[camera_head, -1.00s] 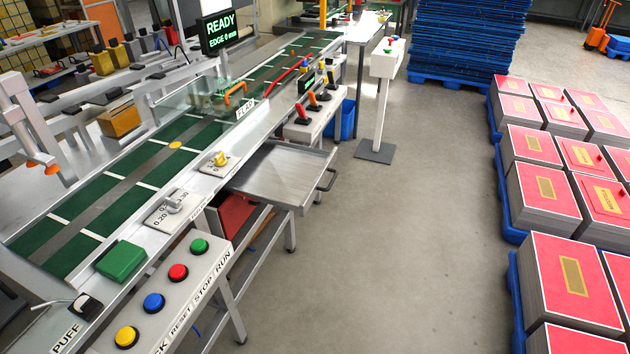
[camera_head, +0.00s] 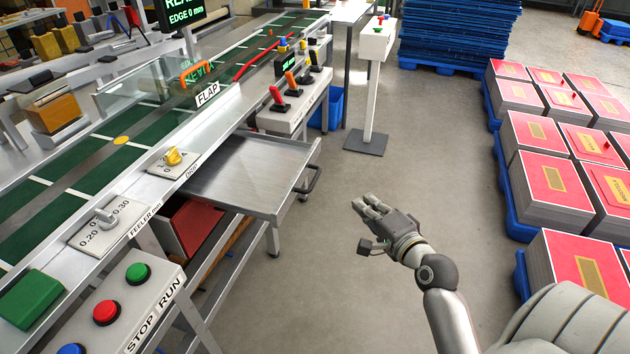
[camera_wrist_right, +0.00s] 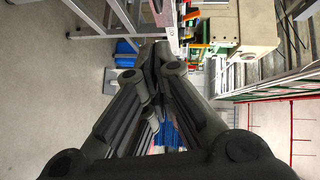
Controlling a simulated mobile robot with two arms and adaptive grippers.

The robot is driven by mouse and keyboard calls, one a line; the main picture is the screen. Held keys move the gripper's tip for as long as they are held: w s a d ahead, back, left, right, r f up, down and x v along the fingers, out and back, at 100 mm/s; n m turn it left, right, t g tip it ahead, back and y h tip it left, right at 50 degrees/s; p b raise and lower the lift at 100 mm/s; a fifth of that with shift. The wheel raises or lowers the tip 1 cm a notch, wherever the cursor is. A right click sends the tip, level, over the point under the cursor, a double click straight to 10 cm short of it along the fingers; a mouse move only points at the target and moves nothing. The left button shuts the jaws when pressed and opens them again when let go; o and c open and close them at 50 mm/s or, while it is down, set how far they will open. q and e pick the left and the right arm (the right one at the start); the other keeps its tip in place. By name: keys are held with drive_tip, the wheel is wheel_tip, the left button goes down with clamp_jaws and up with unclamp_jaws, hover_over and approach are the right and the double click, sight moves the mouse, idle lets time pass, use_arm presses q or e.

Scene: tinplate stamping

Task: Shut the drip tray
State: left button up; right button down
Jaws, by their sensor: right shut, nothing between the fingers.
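The drip tray (camera_head: 245,178) is a shallow grey metal tray that sticks out from under the side of the green conveyor line. Its dark handle (camera_head: 310,183) is on its right end, facing the aisle. My right gripper (camera_head: 366,204) is shut and empty over the aisle floor, to the right of the handle and apart from it. In the right wrist view its fingers (camera_wrist_right: 155,60) are together with nothing between them. My left gripper is not in view.
A box with red and orange levers (camera_head: 290,105) stands beyond the tray. A button panel (camera_head: 120,300) is at the lower left. A grey post stand (camera_head: 376,80) stands in the aisle. Pallets of red-topped stacks (camera_head: 540,190) line the right. The aisle floor between is clear.

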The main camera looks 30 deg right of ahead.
drive_tip(key=w+a+f, duration=0.1)
drive_tip(key=w+f, duration=0.1)
drive_tip(key=w, duration=1)
drive_tip(key=shift+w+a+p, duration=0.25)
drive_tip(key=shift+a+p, duration=0.05)
drive_tip(key=shift+p, duration=0.05)
